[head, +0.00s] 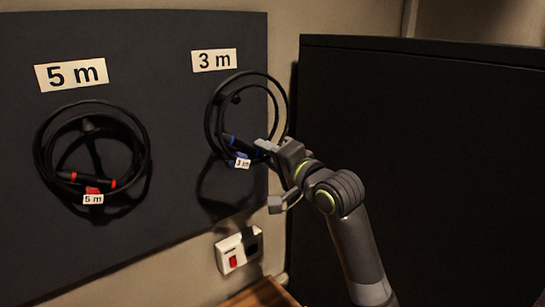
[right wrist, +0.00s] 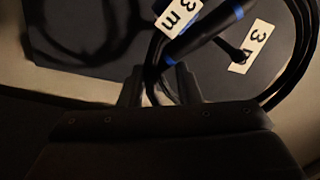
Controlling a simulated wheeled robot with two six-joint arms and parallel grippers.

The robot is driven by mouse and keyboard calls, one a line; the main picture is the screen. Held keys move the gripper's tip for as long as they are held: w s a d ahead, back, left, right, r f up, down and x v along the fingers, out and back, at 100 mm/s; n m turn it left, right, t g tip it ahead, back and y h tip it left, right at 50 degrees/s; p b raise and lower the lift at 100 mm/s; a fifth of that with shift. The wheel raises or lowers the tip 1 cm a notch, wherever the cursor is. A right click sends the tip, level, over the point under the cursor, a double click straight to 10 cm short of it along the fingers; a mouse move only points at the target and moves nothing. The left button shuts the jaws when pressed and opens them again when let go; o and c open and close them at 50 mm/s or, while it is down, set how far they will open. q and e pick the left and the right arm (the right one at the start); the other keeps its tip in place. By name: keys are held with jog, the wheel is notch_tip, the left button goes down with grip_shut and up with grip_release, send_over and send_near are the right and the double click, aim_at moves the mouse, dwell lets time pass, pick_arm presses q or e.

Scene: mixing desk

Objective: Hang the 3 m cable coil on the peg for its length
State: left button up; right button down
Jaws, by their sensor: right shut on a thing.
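The 3 m cable coil (head: 208,128) is a black ring with blue-banded connectors and a white "3 m" tag (head: 242,163). My right gripper (head: 268,149) is shut on its lower right side and holds it upright before the board. The dark 3 m peg (head: 237,99) shows inside the ring, under the "3 m" sign (head: 214,61). I cannot tell whether the ring is around the peg or in front of it. In the right wrist view, the coil (right wrist: 303,50) passes between the fingers (right wrist: 160,88). My left gripper is not in view.
The 5 m coil (head: 146,150), with red bands, hangs on the left of the dark board (head: 180,110), under the "5 m" sign (head: 71,74). A wall switch (head: 239,250) sits below the board. A large black panel (head: 420,130) stands at the right.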

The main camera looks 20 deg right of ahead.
jog(key=shift+w+a+r, duration=0.1)
jog(key=shift+w+a, duration=0.2)
jog(key=shift+w, duration=0.3)
jog(key=shift+b+x, duration=0.3)
jog(key=shift+x, duration=0.45)
jog(key=shift+f+b+x, duration=0.3)
jog(key=shift+b+x, duration=0.2)
jog(key=shift+x, duration=0.75)
jog(key=shift+f+b+x, duration=0.25)
jog(key=shift+b+x, duration=0.2)
jog(key=shift+x, duration=0.8)
jog(key=shift+f+b+x, duration=0.3)
jog(key=shift+b+x, duration=0.2)
jog(key=shift+x, duration=0.7)
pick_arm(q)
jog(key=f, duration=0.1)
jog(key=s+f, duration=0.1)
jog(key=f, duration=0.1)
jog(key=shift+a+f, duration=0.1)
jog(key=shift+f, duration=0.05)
pick_arm(e)
jog(key=shift+w+f, duration=0.1)
jog(key=shift+f, duration=0.15)
grip_release()
jog(key=shift+f, duration=0.2)
